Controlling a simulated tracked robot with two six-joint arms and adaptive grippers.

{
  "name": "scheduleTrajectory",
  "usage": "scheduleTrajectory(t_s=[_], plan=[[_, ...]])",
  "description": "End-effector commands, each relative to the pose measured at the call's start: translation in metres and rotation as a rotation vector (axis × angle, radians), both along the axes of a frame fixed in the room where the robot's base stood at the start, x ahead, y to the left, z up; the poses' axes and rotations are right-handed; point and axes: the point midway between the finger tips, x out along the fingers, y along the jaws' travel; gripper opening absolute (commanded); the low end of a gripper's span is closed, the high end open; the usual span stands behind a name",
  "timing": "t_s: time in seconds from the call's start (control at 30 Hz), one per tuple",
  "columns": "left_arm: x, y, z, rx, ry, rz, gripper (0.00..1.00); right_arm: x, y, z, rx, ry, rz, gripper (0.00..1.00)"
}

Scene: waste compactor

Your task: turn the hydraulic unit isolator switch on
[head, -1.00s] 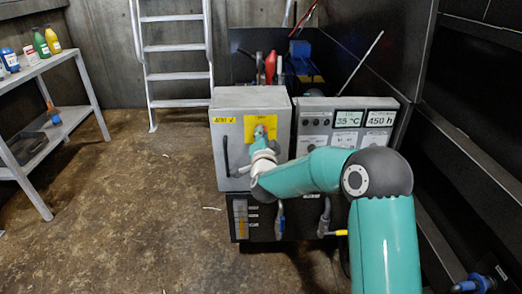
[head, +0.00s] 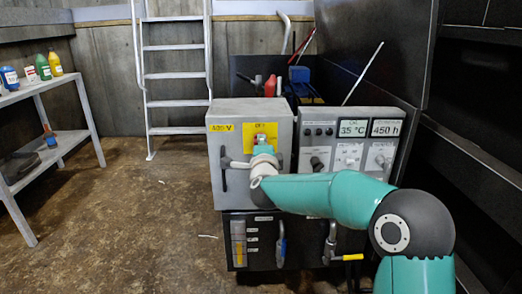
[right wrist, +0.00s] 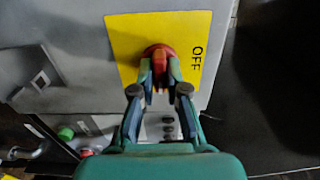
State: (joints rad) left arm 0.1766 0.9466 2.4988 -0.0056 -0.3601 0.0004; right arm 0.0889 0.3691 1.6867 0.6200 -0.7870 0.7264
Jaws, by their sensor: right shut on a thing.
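The isolator switch is a red rotary knob (head: 261,138) on a yellow plate (head: 248,131) on the front of a grey cabinet (head: 223,113). In the right wrist view the knob (right wrist: 158,51) sits on the yellow plate (right wrist: 125,32), with the word OFF printed to its right. My right gripper (right wrist: 160,78) is shut on the knob, one finger on each side. In the head view my right gripper (head: 263,148) covers the lower part of the plate and hides part of the knob. My left gripper is not in view.
A control panel (head: 335,113) with two displays and knobs stands right of the cabinet. Valve levers (head: 329,240) stick out below. A shelf with bottles (head: 42,66) is at the left, a ladder (head: 178,75) at the back.

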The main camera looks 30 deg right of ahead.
Motion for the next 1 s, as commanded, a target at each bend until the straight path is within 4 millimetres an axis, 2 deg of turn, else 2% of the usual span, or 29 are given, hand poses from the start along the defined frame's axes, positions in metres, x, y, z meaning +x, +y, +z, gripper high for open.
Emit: scheduleTrajectory(t_s=[0.4,0.43,0.57,1.0], plan=[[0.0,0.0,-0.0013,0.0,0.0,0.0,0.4,-0.0013,-0.0031,-0.0044,0.014,0.002,-0.008,0.0],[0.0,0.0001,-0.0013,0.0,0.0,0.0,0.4,-0.0012,-0.0031,-0.0044,0.014,0.002,-0.008,0.17],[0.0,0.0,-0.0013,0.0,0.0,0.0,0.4,-0.0009,-0.0027,-0.0039,0.012,0.001,-0.007,0.38],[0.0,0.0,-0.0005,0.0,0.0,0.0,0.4,-0.0049,0.0027,-0.0006,0.009,-0.003,-0.001,0.39]])
